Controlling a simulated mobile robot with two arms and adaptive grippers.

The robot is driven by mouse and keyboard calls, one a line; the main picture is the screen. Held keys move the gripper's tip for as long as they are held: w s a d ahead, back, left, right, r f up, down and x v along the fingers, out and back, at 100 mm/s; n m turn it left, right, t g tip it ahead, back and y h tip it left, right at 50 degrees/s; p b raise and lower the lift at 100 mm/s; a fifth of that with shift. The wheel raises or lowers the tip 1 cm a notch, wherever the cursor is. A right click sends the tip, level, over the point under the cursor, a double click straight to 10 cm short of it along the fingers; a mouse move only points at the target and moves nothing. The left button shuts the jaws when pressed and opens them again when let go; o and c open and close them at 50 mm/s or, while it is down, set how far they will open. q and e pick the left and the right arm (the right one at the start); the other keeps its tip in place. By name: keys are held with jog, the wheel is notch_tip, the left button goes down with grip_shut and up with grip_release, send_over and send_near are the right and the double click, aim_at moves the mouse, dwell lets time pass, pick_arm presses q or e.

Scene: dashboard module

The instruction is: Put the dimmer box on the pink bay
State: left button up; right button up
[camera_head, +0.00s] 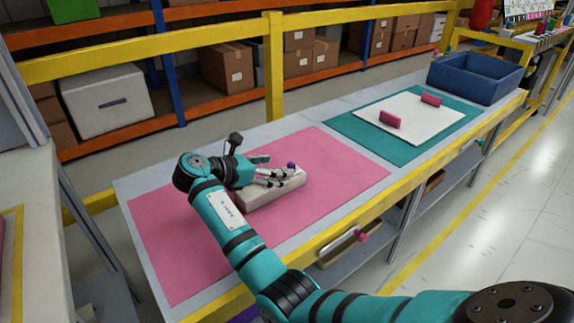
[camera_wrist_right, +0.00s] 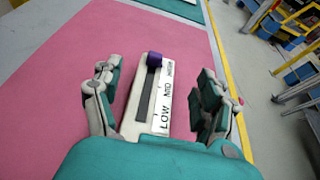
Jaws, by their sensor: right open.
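The dimmer box (camera_head: 262,196) is a long off-white block on the pink bay (camera_head: 335,165), a flat pink mat on the near part of the bench. In the right wrist view the dimmer box (camera_wrist_right: 150,105) shows a dark slot, a purple knob at its far end beside HIGH, and the words LOW, MID and HIGH. My right gripper (camera_head: 278,178) is over the box. In the wrist view its open fingers (camera_wrist_right: 156,80) stand on both sides of the box, with gaps visible. My left gripper is not in view.
A teal mat (camera_head: 345,125) farther along the bench carries a white board (camera_head: 440,122) with two pink blocks. A blue bin (camera_head: 475,82) stands at the far end. A yellow rail edges the bench. Shelves with boxes stand behind. Much of the pink mat is bare.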

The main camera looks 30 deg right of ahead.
aim_at(256, 189)
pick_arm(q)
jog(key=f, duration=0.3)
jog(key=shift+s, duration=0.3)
pick_arm(e)
jog(key=v, duration=0.5)
jog(key=shift+a+r, duration=0.1)
jog(key=shift+a, duration=0.2)
